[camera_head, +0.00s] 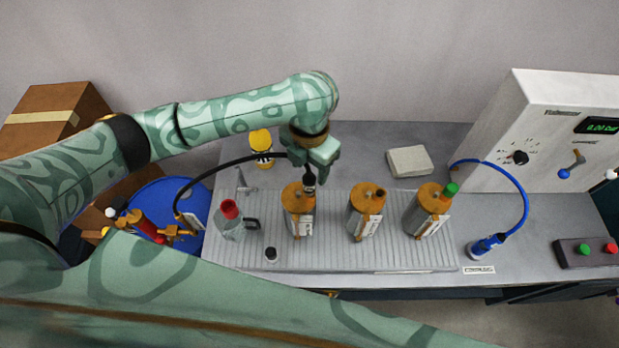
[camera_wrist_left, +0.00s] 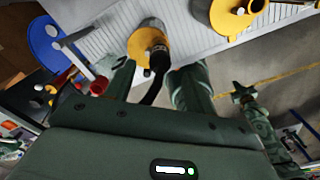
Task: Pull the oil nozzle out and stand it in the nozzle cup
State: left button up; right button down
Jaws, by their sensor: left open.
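The black oil nozzle (camera_head: 309,181) stands in the top of the left orange-lidded canister (camera_head: 299,222), its black hose (camera_head: 225,163) arching to the left. In the left wrist view the nozzle (camera_wrist_left: 159,55) sits on the round yellow-orange lid (camera_wrist_left: 145,38). My left gripper (camera_wrist_left: 155,88) is open, its fingers on either side of the nozzle and hose; contact cannot be told. In the head view the gripper (camera_head: 312,165) points down above the canister. I cannot make out a nozzle cup with certainty. A green arm end, probably my right one (camera_wrist_left: 244,95), is small in the wrist view.
Two more orange-lidded canisters (camera_head: 365,215) (camera_head: 428,213) stand to the right on the ribbed tray (camera_head: 335,258). A blue nozzle (camera_head: 487,245) and white machine (camera_head: 545,130) are at right.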

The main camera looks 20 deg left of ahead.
aim_at(309, 177)
pick_arm(q)
notch_tip(309, 177, down, 5)
jog(key=shift+r+b, duration=0.1)
jog(key=shift+b, duration=0.45)
jog(key=shift+c, duration=0.3)
grip_shut()
jog(key=shift+r+p, duration=0.6)
jog(key=shift+p, duration=0.35)
jog(key=shift+r, duration=0.1)
jog(key=shift+r+p, duration=1.95)
jog(key=shift+p, duration=0.65)
